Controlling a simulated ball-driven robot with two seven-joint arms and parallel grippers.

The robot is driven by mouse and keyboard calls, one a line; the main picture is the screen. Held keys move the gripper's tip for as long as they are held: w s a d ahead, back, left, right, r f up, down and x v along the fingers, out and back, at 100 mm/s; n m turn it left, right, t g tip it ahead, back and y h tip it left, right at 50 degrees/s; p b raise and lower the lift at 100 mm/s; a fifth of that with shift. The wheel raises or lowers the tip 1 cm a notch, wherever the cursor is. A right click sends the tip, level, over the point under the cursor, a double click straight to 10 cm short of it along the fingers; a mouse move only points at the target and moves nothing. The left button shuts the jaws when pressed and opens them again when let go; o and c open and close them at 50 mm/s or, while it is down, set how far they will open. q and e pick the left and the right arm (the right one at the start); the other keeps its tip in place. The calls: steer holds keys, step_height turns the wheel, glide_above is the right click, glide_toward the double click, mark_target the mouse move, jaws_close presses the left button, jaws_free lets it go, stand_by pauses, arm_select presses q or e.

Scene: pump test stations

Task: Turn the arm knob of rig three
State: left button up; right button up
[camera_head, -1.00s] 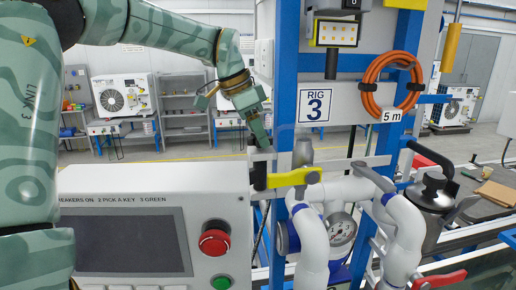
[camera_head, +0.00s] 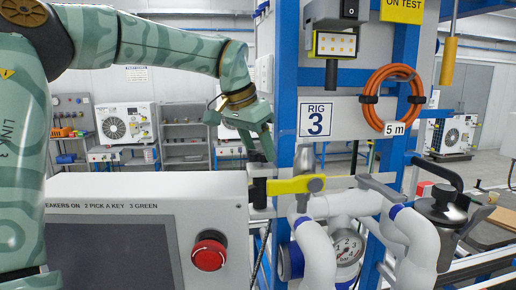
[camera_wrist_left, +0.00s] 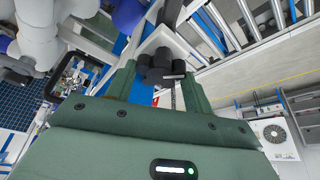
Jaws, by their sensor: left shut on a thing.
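My left gripper (camera_head: 258,150) points down beside the blue post of rig three. It is shut on a small black knob, which shows between its two green fingers in the left wrist view (camera_wrist_left: 160,68). The knob (camera_head: 256,157) is mostly hidden by the fingers in the head view. It sits above a grey bracket (camera_head: 262,170) on the left of the post. The rig's white sign (camera_head: 316,118) reads RIG 3. My right gripper is not in view.
A yellow lever (camera_head: 290,185) lies close to the right of the bracket. White pipes (camera_head: 318,245) and a gauge (camera_head: 347,248) stand below. A control panel with a red button (camera_head: 209,252) is at the lower left. An orange hose (camera_head: 393,97) hangs at right.

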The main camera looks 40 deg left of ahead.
arm_select(q)
steer(key=shift+r, duration=0.15)
steer(key=o, duration=1)
steer(key=p+v, duration=0.2)
steer(key=v, duration=1.4)
steer(key=shift+s, duration=0.15)
steer(key=shift+r, duration=0.1)
steer(key=shift+c, duration=0.2)
